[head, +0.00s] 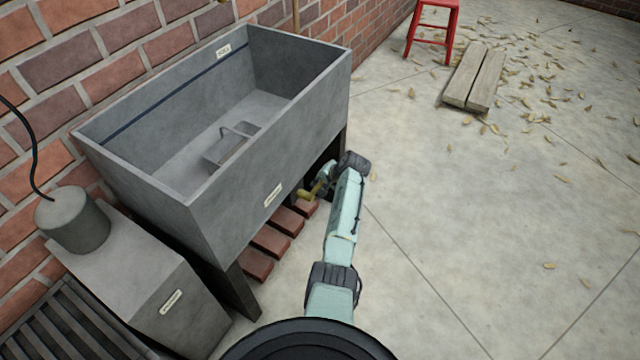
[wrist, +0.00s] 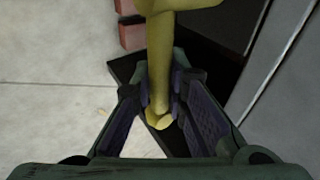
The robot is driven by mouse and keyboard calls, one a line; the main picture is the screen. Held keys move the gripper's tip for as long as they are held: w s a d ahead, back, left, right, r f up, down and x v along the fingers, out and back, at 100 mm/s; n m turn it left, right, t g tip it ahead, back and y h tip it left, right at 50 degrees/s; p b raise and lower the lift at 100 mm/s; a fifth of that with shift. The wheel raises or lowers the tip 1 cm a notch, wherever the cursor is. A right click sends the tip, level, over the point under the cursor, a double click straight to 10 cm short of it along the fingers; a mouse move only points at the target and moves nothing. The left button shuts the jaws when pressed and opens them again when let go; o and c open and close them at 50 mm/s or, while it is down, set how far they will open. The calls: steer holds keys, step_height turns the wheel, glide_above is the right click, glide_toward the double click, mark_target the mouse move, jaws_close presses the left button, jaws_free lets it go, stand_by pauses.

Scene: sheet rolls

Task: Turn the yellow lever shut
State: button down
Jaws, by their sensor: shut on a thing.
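The yellow lever (wrist: 161,62) runs down from the top of the wrist view to a rounded end between my fingers. My gripper (wrist: 162,97) is shut on it, with a finger pad on each side. In the head view the yellow lever (head: 308,194) shows small below the right end of the grey tank, by my gripper (head: 322,184). My arm reaches there from the bottom of the picture. What the lever is mounted on is mostly hidden.
The grey tank (head: 235,205) stands on dark legs above red bricks (head: 270,241) and holds a grey block with a handle (head: 232,146). A grey box (head: 150,290) with a cylinder (head: 72,220) stands left. The right floor is clear apart from leaves.

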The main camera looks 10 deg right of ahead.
steer(key=shift+w, duration=0.15)
stand_by(0.4)
steer(key=c, duration=1.8)
jaws_free()
steer(key=shift+f, duration=0.1)
steer(key=shift+c, duration=0.2)
steer(key=v, duration=1.2)
steer(key=shift+d, duration=0.1)
